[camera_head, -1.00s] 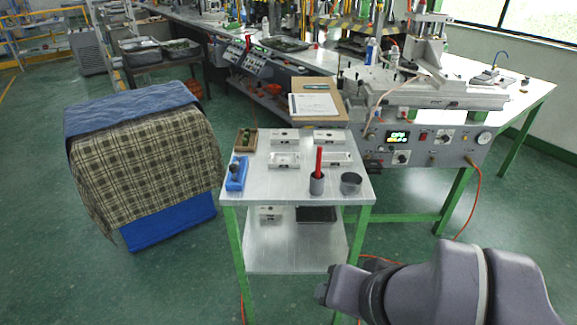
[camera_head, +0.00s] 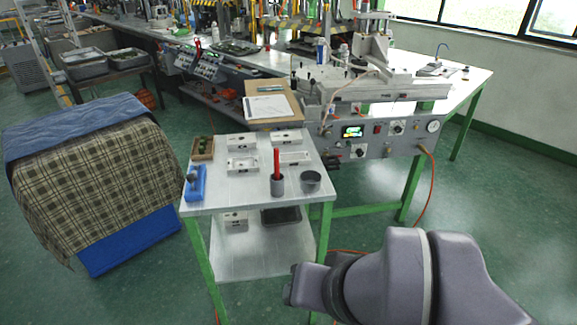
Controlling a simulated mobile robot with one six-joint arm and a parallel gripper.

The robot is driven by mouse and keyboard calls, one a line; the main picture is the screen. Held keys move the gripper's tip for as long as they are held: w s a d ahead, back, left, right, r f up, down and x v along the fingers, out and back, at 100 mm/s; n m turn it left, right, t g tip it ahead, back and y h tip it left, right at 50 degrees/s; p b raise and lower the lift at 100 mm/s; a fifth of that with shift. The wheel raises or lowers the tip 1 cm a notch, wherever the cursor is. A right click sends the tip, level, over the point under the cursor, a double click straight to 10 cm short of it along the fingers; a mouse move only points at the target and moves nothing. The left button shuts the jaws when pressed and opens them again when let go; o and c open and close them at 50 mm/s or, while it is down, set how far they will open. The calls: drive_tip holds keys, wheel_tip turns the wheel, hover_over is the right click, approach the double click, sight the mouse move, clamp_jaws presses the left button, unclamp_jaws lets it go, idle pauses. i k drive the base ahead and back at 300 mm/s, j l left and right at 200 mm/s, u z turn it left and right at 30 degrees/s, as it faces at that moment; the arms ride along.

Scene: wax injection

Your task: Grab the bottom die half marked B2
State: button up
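Several pale metal die halves lie on the small metal cart (camera_head: 230,190): one at back left (camera_head: 241,141), one at back right (camera_head: 287,137), one at front left (camera_head: 242,164) and one at front right (camera_head: 293,158). Further pale blocks (camera_head: 235,218) sit on the cart's lower shelf. The markings are too small to read, so I cannot tell which is B2. My grey arm reaches in from the lower right. Its end (camera_head: 297,286) is in front of the cart's right side, apart from the die halves. Gripper fingers cannot be made out.
On the cart stand a grey cup with a red stick (camera_head: 277,185), a dark round pot (camera_head: 311,181), a blue holder (camera_head: 195,184) and a wooden box (camera_head: 203,148). The wax machine (camera_head: 375,135) is behind right. A cloth-covered bulk (camera_head: 95,190) stands left.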

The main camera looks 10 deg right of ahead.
sight(248, 163)
drive_tip(key=i+l+u, duration=0.2)
drive_tip(key=i, duration=0.4)
drive_tip(key=i+l+u, duration=0.2)
drive_tip(key=i, duration=0.4)
drive_tip(key=j, duration=0.1)
